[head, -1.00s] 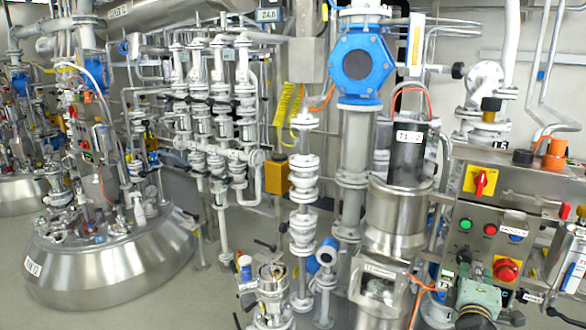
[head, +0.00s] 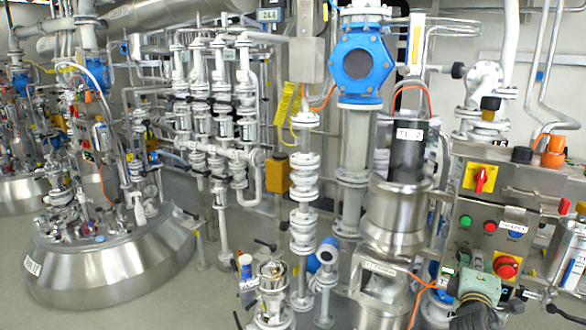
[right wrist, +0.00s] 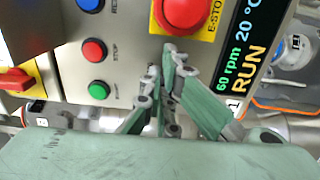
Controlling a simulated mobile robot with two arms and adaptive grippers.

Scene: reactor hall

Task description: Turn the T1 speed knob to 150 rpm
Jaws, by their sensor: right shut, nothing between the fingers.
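The grey control panel (head: 480,215) stands at the right in the head view. In the right wrist view its display (right wrist: 243,60) reads 60 rpm, 20 °C and RUN. I cannot make out the speed knob; my fingers cover part of the panel beside the display. My right gripper (right wrist: 172,52) is shut and empty, its fingertips just below the red E-stop (right wrist: 183,12) in the picture. In the head view the green right gripper (head: 462,284) is low in front of the panel, left of the E-stop (head: 507,266). My left gripper is not in view.
Green (right wrist: 98,90) and red (right wrist: 93,51) buttons sit close to my fingers on the panel. A red switch on a yellow plate (head: 480,178) is higher up. Steel vessels and pipes stand left of the panel, with an orange cable (head: 425,283) near the gripper.

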